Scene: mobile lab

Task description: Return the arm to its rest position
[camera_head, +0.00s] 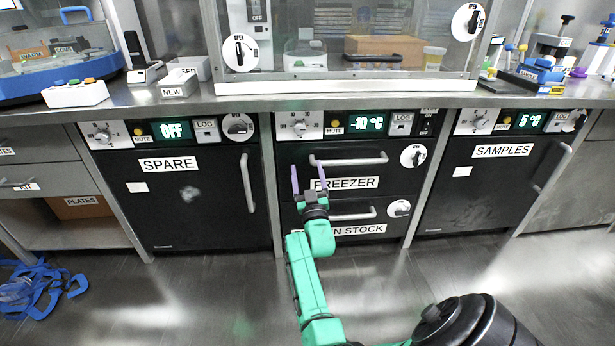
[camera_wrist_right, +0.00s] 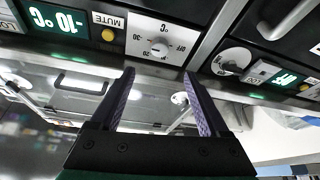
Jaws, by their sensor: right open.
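My right arm is green and reaches up from the bottom of the head view. Its gripper (camera_head: 310,180) is open and empty, with two purple fingers pointing up. It is in front of the freezer (camera_head: 292,163), overlapping the left part of its upper drawer in the picture. In the right wrist view the two fingers (camera_wrist_right: 160,100) stand apart with nothing between them. A temperature dial (camera_wrist_right: 160,38) and the -10 °C display (camera_wrist_right: 58,22) show past the fingertips, upside down. My left gripper is not in view.
The freezer's upper handle (camera_head: 348,160) and lower handle (camera_head: 345,215) stick out near the gripper. The SPARE unit (camera_head: 200,215) is on the left and the SAMPLES unit (camera_head: 465,205) on the right. The counter (camera_head: 320,98) runs above. Blue straps (camera_head: 35,290) lie on the floor.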

